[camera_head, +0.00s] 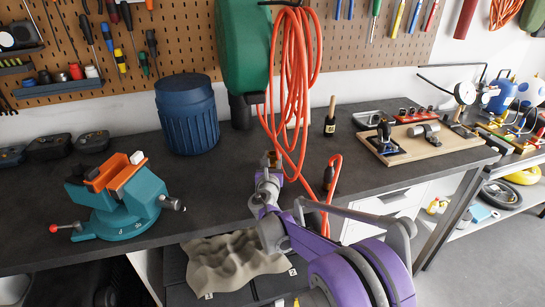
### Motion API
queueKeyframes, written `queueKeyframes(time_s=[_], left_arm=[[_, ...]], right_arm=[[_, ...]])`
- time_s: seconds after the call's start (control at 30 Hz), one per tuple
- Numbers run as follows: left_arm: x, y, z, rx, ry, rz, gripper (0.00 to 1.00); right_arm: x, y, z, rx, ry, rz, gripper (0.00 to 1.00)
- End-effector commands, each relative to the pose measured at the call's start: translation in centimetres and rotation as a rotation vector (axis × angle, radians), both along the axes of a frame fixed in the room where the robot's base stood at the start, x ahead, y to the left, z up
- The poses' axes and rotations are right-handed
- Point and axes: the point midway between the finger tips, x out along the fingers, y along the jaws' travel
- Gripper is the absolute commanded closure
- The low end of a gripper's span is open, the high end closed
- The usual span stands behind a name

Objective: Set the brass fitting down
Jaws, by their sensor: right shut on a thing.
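My right gripper (271,168) is at the end of the purple and grey arm, over the dark bench top (230,190) near its front edge. It is shut on the brass fitting (272,157), a small yellowish piece at its tip. The fitting is mostly hidden by the fingers, and I cannot tell whether it touches the bench. My left gripper is not in view.
A teal vise (125,205) stands at left, a blue ribbed bin (187,115) behind. A looped orange hose (292,85) hangs close to my right gripper. A small dark bottle (330,118) and a wooden board with fixtures (420,150) are at right. Bare bench lies left of the gripper.

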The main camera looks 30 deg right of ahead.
Motion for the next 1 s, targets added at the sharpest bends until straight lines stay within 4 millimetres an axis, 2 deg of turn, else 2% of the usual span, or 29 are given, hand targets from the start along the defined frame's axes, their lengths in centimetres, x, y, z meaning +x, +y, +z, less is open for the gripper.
queueKeyframes(time_s=[0.13,0.17,0.3,0.67,0.77,1.0], left_arm=[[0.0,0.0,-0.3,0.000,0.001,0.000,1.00],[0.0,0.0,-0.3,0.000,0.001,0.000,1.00],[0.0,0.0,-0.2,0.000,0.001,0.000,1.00],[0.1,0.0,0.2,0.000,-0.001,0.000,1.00],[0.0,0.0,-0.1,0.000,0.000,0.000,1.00],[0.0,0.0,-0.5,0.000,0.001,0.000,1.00]], right_arm=[[0.0,-0.1,-0.5,-0.001,0.001,-0.001,1.00],[0.0,-0.1,-0.4,0.000,0.000,-0.001,0.54],[0.0,0.0,-0.3,0.000,0.000,-0.001,0.29],[0.0,0.0,0.2,-0.001,-0.001,-0.001,0.29],[-1.0,0.7,0.1,0.000,0.000,0.001,0.29],[-5.1,3.8,0.0,0.000,0.000,0.002,0.29]])
